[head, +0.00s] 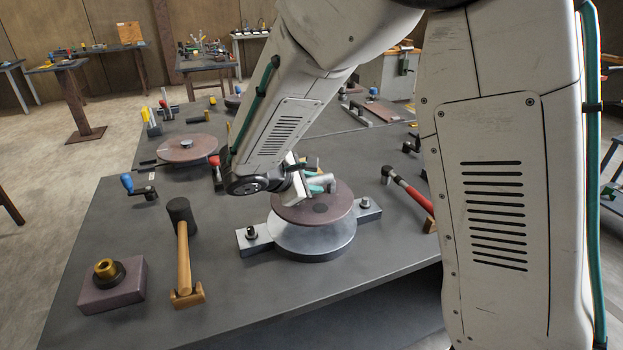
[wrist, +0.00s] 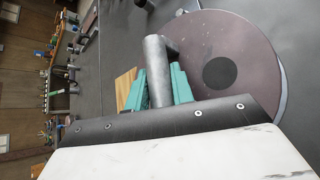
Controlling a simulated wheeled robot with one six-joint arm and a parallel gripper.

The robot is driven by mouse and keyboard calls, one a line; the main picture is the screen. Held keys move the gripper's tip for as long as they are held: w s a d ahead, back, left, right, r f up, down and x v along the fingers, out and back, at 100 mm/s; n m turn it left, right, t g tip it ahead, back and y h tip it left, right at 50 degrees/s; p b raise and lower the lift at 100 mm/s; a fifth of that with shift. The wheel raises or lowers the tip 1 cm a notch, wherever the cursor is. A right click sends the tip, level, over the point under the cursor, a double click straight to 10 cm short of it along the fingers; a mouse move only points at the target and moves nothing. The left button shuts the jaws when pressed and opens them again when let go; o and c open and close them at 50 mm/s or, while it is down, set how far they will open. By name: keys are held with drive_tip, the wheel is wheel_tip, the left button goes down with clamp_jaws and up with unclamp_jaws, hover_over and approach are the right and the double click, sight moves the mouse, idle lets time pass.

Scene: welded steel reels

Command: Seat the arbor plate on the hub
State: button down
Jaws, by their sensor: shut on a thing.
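A reddish-brown round plate (head: 290,215), probably the arbor plate, lies over the silver round hub (head: 314,243), which is clamped on the dark bench by a bar with bolts. In the wrist view the plate (wrist: 240,100) has a dark round centre, and a pale rim of the hub shows past its right edge. My gripper (head: 318,187) is at the plate's upper side. Its teal fingers (wrist: 158,88) are shut on a grey cylindrical handle (wrist: 156,62) with a short side piece towards the plate. Whether the handle joins the plate, and whether the plate is fully down, I cannot tell.
A wooden-handled mallet (head: 183,245) and a block with a brass fitting (head: 108,280) lie left of the hub. A red-handled tool (head: 408,192) lies to the right. Another brown disc (head: 172,152) sits further back.

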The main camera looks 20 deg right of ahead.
idle(0.4)
drive_tip(key=shift+f, duration=1.85)
drive_tip(key=shift+f, duration=1.55)
idle(3.9)
drive_tip(key=c, duration=1.1)
unclamp_jaws()
